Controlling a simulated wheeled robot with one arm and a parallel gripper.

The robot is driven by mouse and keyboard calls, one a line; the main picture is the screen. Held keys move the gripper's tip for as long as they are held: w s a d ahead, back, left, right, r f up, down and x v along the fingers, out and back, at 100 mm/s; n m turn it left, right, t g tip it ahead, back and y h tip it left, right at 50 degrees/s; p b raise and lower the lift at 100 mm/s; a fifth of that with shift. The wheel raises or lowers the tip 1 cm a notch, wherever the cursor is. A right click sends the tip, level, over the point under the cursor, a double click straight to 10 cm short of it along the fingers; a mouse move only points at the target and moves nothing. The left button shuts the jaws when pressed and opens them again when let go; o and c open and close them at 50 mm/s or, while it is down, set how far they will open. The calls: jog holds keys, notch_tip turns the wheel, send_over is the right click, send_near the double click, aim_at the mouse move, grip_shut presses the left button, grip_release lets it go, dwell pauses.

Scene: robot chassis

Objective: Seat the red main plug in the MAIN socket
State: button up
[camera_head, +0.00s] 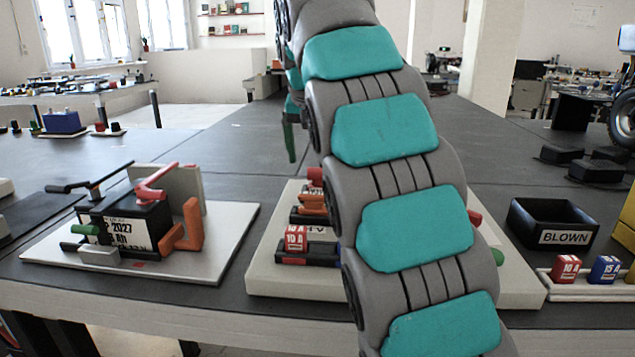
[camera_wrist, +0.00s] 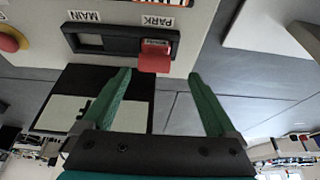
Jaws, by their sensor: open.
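The red main plug (camera_wrist: 156,56) sits in the PARK side of a black two-bay holder in the wrist view, where the labels appear upside down. The MAIN socket (camera_wrist: 91,40), at the left of the same holder, looks empty. My gripper (camera_wrist: 160,74) is open, its two green fingers apart and nothing between them. The plug is just beyond the fingertips, in line with the gap. In the head view my arm covers much of the chassis board (camera_head: 268,278), and a green finger (camera_head: 290,140) shows behind it. I cannot pick out the plug there.
A battery (camera_head: 125,225) with red and black levers stands on a plate at left. A red 10 A fuse (camera_head: 296,238) is on the board. A black BLOWN bin (camera_head: 553,222) and a fuse rack (camera_head: 590,283) are at right. A red knob (camera_wrist: 12,40) is near the holder.

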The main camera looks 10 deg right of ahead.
aim_at(319, 170)
jog(key=shift+s+d+x, duration=0.1)
jog(key=shift+x, duration=0.95)
jog(key=shift+s+d+x, duration=0.1)
jog(key=shift+d+x, duration=0.05)
jog(key=shift+x, duration=0.9)
jog(key=shift+s+d+x, duration=0.1)
jog(key=shift+x, duration=1)
grip_shut()
